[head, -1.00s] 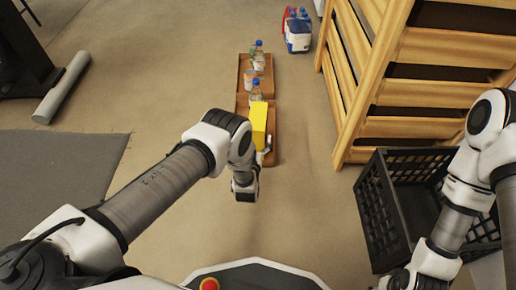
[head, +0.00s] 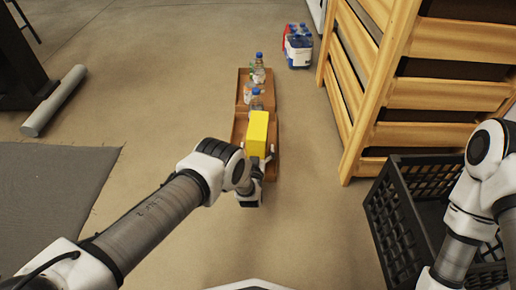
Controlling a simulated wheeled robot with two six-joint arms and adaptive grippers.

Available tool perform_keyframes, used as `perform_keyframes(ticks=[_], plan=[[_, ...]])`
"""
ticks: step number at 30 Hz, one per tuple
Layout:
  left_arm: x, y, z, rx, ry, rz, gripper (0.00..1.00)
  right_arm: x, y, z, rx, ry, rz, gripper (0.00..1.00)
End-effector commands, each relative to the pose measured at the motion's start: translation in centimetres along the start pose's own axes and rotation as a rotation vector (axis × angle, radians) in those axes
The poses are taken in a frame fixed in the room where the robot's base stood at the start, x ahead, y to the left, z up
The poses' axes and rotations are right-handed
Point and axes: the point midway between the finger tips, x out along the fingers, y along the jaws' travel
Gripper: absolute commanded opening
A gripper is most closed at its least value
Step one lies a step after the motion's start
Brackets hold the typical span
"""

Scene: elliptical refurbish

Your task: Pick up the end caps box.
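A yellow box (head: 257,133), which looks like the end caps box, is at the near part of the brown wooden trays (head: 238,130) on the floor. My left arm reaches in from the left, and its wrist is just in front of the box. The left gripper (head: 266,158) is at the near lower side of the box; its fingers are mostly hidden by the wrist, so I cannot tell whether they hold it. My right arm is at the right edge over the black crate (head: 392,222); its gripper is out of view.
Several bottles (head: 257,98) stand in the trays behind the box. A pack of blue-capped bottles (head: 298,47) stands farther back. A wooden slatted rack (head: 368,100) and the black crate bound the right side. A grey cylinder (head: 55,100) and dark mat (head: 60,185) lie left. Floor between is open.

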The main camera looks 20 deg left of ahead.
Motion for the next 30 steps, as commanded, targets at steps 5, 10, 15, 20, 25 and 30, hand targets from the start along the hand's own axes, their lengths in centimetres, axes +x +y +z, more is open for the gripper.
perform_keyframes(ticks=[5,10,15,20,25,30], plan=[[-0.1,0.0,-0.1,0.000,-0.001,0.000,0.83,-0.2,0.0,0.0,0.000,0.000,0.000,0.40],[-0.1,0.0,-0.1,0.000,-0.001,0.000,0.23,-0.2,0.0,0.0,-0.001,0.000,0.000,0.40],[0.0,0.0,-0.2,0.000,0.001,0.000,0.16,-0.2,0.0,0.0,-0.001,-0.001,0.000,0.40],[0.0,0.0,-0.9,0.000,0.001,0.000,0.16,-0.8,0.0,0.1,0.000,-0.003,-0.001,0.40],[0.0,0.0,-4.8,0.000,0.002,0.001,0.16,-3.9,0.0,0.6,0.010,-0.024,-0.003,0.40],[0.0,0.0,-8.8,0.000,0.002,0.001,0.16,-7.0,-0.1,1.4,0.024,-0.051,-0.007,0.40]])
